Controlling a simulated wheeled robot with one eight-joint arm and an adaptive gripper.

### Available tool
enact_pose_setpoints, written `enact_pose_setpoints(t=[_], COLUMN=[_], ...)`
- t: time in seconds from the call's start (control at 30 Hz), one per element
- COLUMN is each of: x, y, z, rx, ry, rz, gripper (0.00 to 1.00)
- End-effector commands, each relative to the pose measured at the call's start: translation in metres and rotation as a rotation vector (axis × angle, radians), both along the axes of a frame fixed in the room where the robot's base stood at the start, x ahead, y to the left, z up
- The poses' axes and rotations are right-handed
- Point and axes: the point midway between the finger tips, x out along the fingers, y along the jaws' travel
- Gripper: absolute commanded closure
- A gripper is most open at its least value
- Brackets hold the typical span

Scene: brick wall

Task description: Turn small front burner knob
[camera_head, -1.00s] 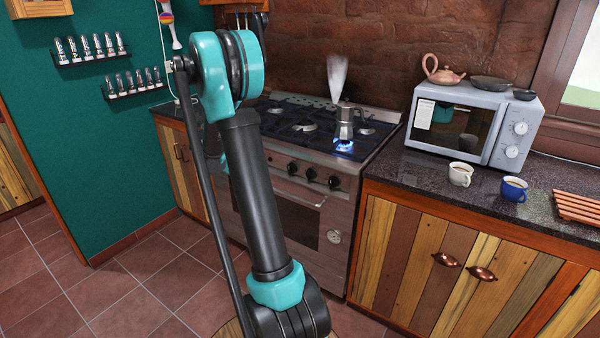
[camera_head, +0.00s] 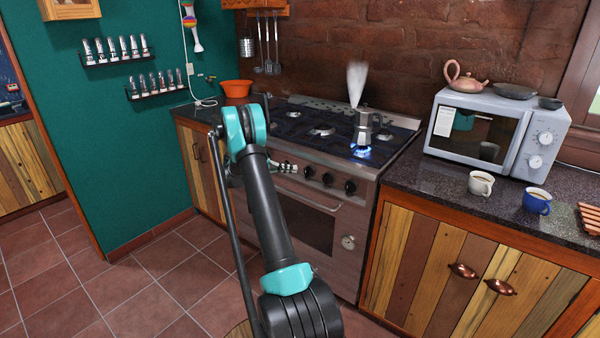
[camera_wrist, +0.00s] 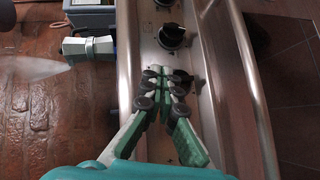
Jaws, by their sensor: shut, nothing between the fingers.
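The stove (camera_head: 330,225) has a row of black knobs on its front panel: a left one (camera_head: 308,172), a middle one (camera_head: 328,180) and a right one (camera_head: 350,187). I cannot tell which is the small front burner's. My gripper (camera_head: 290,168) is at the panel, just left of the left visible knob. In the wrist view my gripper (camera_wrist: 165,78) is shut and empty over the panel. One knob (camera_wrist: 172,37) shows clear beyond the fingertips. Another knob (camera_wrist: 187,82) is partly hidden beside the fingers; contact cannot be told.
A steaming moka pot (camera_head: 363,127) stands over a lit blue flame on the front right burner. An oven handle bar (camera_wrist: 240,80) runs beside the panel. A microwave (camera_head: 495,130) and two cups stand on the right counter. Tiled floor (camera_head: 170,270) is open at left.

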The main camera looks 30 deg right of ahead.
Motion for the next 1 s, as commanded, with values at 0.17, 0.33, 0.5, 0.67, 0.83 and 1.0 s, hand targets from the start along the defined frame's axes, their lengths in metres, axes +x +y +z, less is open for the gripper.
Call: enact_pose_setpoints(t=[0.17, 0.33, 0.5, 0.67, 0.83, 1.0], x=[-0.013, -0.026, -0.042, -0.059, -0.066, -0.067], y=[-0.032, -0.062, -0.083, -0.09, -0.092, -0.093], z=[-0.006, -0.012, -0.018, -0.023, -0.025, -0.025], rx=[0.001, 0.002, 0.002, 0.002, 0.002, 0.002], ry=[0.0, 0.001, 0.001, 0.0, 0.0, 0.0], rz=[-0.003, -0.003, -0.002, 0.0, 0.001, 0.001], gripper=[1.0, 1.0, 1.0, 1.0, 1.0, 1.0])
